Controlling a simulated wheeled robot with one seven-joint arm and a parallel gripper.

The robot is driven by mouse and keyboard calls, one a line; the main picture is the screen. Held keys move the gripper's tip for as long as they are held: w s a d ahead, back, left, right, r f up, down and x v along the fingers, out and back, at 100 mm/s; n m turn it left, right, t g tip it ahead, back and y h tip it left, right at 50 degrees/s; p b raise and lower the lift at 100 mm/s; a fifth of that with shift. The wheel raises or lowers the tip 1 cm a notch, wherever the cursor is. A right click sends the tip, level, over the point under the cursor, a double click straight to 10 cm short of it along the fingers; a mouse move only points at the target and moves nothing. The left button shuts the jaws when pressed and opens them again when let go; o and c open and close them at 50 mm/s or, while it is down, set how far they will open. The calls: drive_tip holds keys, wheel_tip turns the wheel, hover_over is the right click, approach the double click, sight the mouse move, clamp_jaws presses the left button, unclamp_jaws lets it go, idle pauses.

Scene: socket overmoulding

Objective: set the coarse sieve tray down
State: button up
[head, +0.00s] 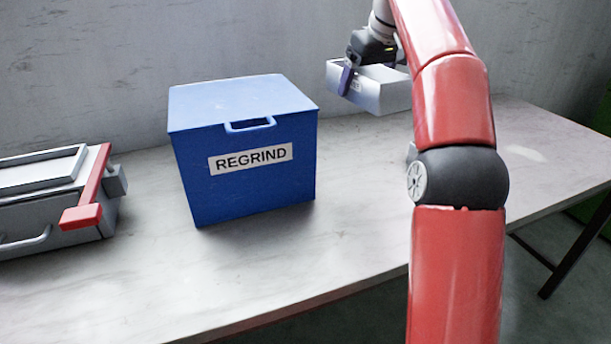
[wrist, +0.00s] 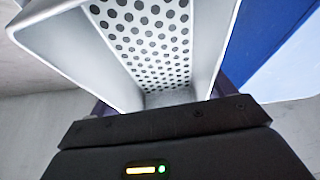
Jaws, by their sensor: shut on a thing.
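The coarse sieve tray (head: 378,93) is a light grey, open-topped box, held in the air above the back of the table, right of the blue bin. My gripper (head: 347,78) is shut on its near-left wall. In the wrist view the tray (wrist: 45,38) fills the upper middle, and its perforated floor with round dark holes shows. The fingertips are mostly hidden there behind the dark gripper body. My red arm hides the tray's right end in the head view.
A blue lidded bin (head: 245,190) labelled REGRIND stands mid-table. A grey machine with a red handle (head: 82,215) sits at the left. The grey tabletop (head: 340,235) is bare in front of the bin and at the right (head: 540,150). A wall rises behind.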

drive_tip(key=shift+s+r+m, duration=0.15)
drive_tip(key=shift+r+m, duration=0.35)
drive_tip(key=shift+r, duration=0.05)
drive_tip(key=shift+s+d+h, duration=0.15)
drive_tip(key=shift+h, duration=0.15)
drive_tip(key=b, duration=0.8)
hover_over(354, 168)
drive_tip(key=s, duration=0.2)
drive_tip(key=shift+m, duration=0.3)
drive_tip(key=f, duration=1.5)
drive_tip(key=shift+w+d, duration=0.15)
drive_tip(key=shift+d, duration=0.15)
drive_tip(key=shift+f+b, duration=0.8)
drive_tip(key=shift+f, duration=1.4)
drive_tip(key=shift+f, duration=0.1)
